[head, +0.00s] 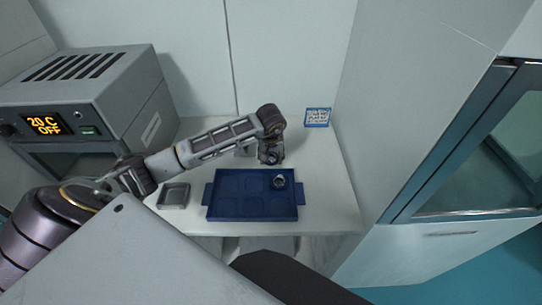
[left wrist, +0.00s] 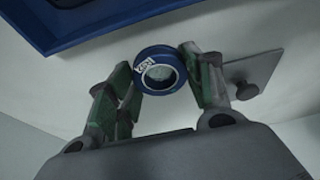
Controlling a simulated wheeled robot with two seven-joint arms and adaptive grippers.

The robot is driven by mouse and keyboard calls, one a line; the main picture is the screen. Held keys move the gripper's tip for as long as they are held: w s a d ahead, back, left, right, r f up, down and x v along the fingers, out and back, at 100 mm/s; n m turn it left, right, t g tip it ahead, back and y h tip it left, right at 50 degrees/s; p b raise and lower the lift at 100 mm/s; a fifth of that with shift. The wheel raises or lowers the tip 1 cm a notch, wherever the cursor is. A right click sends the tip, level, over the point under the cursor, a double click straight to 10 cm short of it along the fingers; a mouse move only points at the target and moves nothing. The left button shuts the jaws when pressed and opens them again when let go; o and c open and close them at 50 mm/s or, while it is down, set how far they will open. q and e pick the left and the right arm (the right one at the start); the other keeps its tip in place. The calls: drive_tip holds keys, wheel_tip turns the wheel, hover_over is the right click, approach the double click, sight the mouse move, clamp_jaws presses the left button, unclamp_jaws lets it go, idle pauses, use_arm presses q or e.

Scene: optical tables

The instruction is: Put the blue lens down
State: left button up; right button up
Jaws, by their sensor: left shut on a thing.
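The blue lens (left wrist: 161,73), a dark blue ring with a white label and clear glass, is between the fingertips of my left gripper (left wrist: 160,75) in the left wrist view. The gripper is shut on it. In the head view my left gripper (head: 270,157) points down just behind the blue tray, near its right half. The held lens is mostly hidden there by the gripper. I cannot tell whether it touches the table. My right gripper is not in view.
The blue compartment tray (head: 213,204) has a round lens-like piece (head: 279,181) at its back right. A small grey tray (head: 173,196) stands left of it. A heater box (head: 95,95) is at the left, a patterned card (head: 317,117) at the back right. A flat plate with a knob (left wrist: 262,72) lies near the gripper.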

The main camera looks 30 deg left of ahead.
use_arm(q)
drive_tip(key=shift+f, duration=0.1)
drive_tip(key=o, duration=1.1)
drive_tip(key=v, duration=1.2)
drive_tip(key=shift+b, duration=0.4)
drive_tip(key=shift+o, duration=0.6)
